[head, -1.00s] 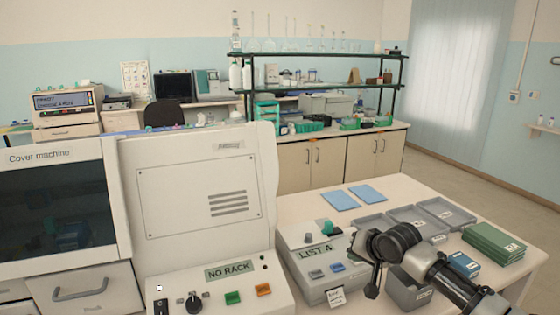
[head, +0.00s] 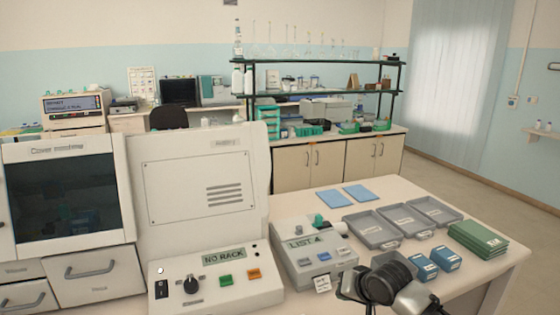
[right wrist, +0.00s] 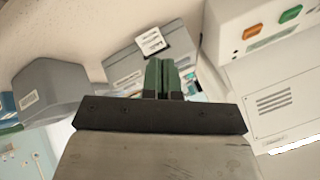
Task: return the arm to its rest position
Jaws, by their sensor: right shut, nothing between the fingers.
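My right arm comes in at the bottom right of the head view, with its dark round wrist joint (head: 390,283) at the front edge of the table. Its fingertips are not clear there. In the right wrist view my right gripper (right wrist: 163,72) shows its two green-lined fingers together, shut with nothing between them. Beyond them is the grey device (right wrist: 125,68) with a white label; the fingers look apart from it. In the head view this device, labelled LIST 4 (head: 315,262), stands left of my wrist. My left gripper is not in view.
The cover machine (head: 65,190) and the NO RACK panel (head: 215,285) are on the left. Grey trays (head: 372,229), blue boxes (head: 424,266), green folders (head: 477,240) and blue sheets (head: 345,196) lie on the table. A grey bin (right wrist: 50,95) shows in the wrist view.

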